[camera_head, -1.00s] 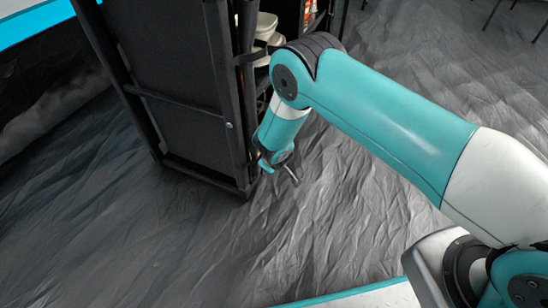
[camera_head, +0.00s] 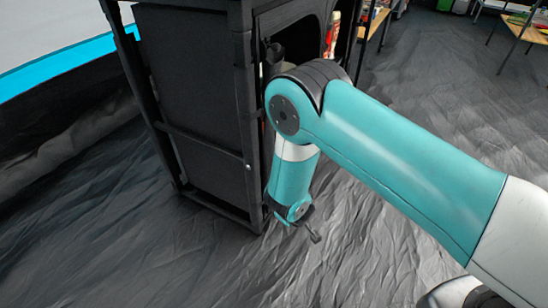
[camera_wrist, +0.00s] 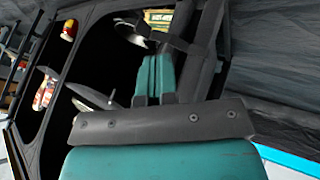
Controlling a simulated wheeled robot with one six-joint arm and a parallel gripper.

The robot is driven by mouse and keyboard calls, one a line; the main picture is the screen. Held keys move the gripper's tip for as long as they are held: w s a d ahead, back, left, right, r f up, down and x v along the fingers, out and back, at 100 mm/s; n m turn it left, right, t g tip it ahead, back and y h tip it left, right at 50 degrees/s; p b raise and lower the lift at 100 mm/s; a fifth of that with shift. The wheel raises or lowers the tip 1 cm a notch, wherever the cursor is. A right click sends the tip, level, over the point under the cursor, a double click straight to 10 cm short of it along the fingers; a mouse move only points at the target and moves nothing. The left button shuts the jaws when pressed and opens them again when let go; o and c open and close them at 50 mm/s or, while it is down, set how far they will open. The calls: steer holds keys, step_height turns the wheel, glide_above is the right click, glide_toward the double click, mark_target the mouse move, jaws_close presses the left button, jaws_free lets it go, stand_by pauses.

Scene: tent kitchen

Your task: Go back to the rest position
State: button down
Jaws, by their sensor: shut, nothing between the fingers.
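My arm reaches from the lower right to beside the black fabric cabinet (camera_head: 205,112). In the head view its end hangs down at the cabinet's right side, low in front of the dark floor. In the wrist view my gripper (camera_wrist: 153,78) shows as teal fingers close together, shut and empty. They lie in front of the cabinet's dark frame; I cannot tell whether they touch it. The cabinet's open front is partly hidden behind my arm in the head view.
The wrinkled grey floor (camera_head: 350,255) is clear in front and to the right. A wooden table (camera_head: 525,28) stands at the far upper right. A pale tent wall with a bright blue stripe (camera_head: 60,60) is at the left. Several items show inside the cabinet in the wrist view.

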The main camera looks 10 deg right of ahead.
steer(key=shift+r, duration=0.1)
steer(key=s+r+m+g+y, duration=0.1)
steer(key=s+r+m+g, duration=0.15)
steer(key=r, duration=1.05)
steer(key=s+r+m+g+y, duration=0.1)
steer(key=s+r+g, duration=0.15)
steer(key=r, duration=1.05)
steer(key=s+d+r+n+g+y, duration=0.1)
steer(key=s+d+r, duration=0.1)
steer(key=s+r, duration=0.65)
steer(key=s+d+r+n+g+y, duration=0.1)
steer(key=s+d+r+y, duration=0.1)
steer(key=s+r, duration=0.65)
steer(key=s+r+p, duration=0.2)
steer(key=r+p, duration=1.5)
steer(key=p, duration=0.1)
steer(key=s+r+p, duration=0.1)
steer(key=r+p, duration=1.7)
steer(key=p, duration=0.1)
steer(key=shift+s, duration=0.35)
steer(key=shift+d+f, duration=0.15)
